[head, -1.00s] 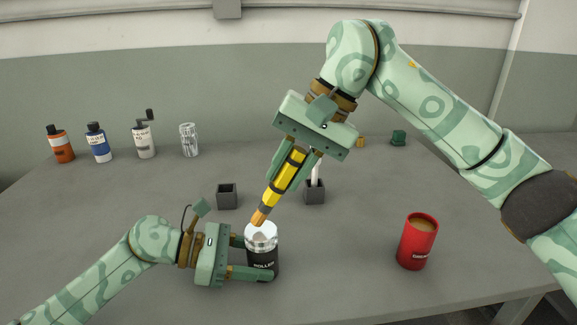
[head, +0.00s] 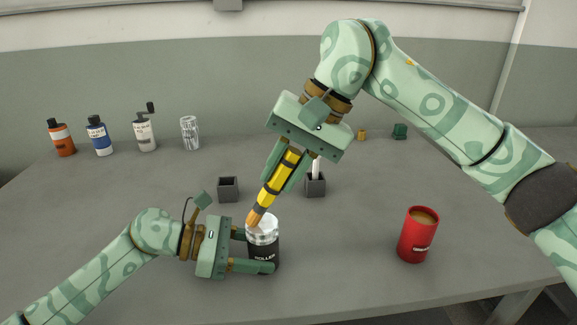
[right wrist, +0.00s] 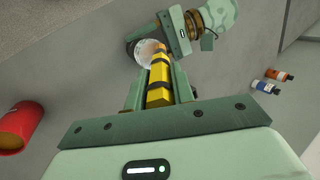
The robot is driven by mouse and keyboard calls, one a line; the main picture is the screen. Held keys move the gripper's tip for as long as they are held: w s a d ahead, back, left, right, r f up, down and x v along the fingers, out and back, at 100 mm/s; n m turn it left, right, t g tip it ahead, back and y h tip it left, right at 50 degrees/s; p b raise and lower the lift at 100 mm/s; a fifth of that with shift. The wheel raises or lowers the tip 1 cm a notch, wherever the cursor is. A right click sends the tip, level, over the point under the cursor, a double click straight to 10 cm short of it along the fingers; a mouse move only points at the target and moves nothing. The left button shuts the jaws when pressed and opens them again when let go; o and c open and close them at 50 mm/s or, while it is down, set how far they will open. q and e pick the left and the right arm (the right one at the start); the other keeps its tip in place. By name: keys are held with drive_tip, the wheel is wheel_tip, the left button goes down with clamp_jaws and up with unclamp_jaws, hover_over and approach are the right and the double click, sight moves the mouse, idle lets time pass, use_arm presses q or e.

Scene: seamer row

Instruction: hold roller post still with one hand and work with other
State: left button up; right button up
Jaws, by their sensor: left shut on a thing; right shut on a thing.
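The roller post (head: 264,236) is a black-bodied can with a shiny silver top, upright on the grey table. My left gripper (head: 254,252) is shut on the roller post from the left, one finger on each side. My right gripper (head: 285,165) is shut on a yellow tool (head: 279,178) with dark bands and an orange-brown tip. The tool slants down to the left, its tip at the left part of the silver top; I cannot tell if it touches. The right wrist view shows the yellow tool (right wrist: 159,82) between the fingers, with the silver top (right wrist: 147,50) beyond it.
A red can (head: 418,235) stands at the right. Two small dark square holders (head: 228,189) (head: 316,187) stand mid-table, the right one holding something white. Orange (head: 62,139), blue (head: 98,136) and white crank-topped (head: 145,133) containers and a silver can (head: 190,133) line the back left.

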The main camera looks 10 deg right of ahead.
drive_tip(key=shift+s+a, duration=0.15)
drive_tip(key=shift+a, duration=0.05)
drive_tip(key=shift+d, duration=0.1)
drive_tip(key=shift+w+a, duration=0.2)
drive_tip(key=shift+w+f, duration=0.1)
drive_tip(key=shift+w, duration=0.55)
drive_tip(key=shift+s+d, duration=0.35)
drive_tip(key=shift+d, duration=0.5)
idle(5.9)
